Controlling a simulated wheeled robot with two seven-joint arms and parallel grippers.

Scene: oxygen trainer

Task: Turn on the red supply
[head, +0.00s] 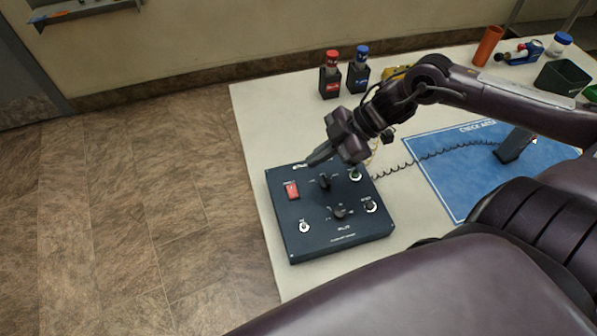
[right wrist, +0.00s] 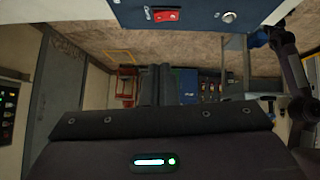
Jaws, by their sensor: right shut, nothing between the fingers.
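A dark control box (head: 331,245) lies near the left edge of the table. A red rocker switch (head: 292,190) is at its upper left; it also shows in the right wrist view (right wrist: 164,15). I cannot tell which way the rocker is set. The box also carries two black knobs, the upper one (head: 324,182) and the lower one (head: 339,212), and a small silver toggle (head: 304,227). My right gripper (head: 311,162) is shut and empty over the far edge of the box, up and right of the rocker.
A red-capped bottle (head: 332,60) and a blue-capped bottle (head: 361,55) stand in dark holders behind the box. A blue mat (head: 448,181) with a coiled cord lies to the right. My right arm reaches across the table. An orange cylinder (head: 487,46) stands at the back.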

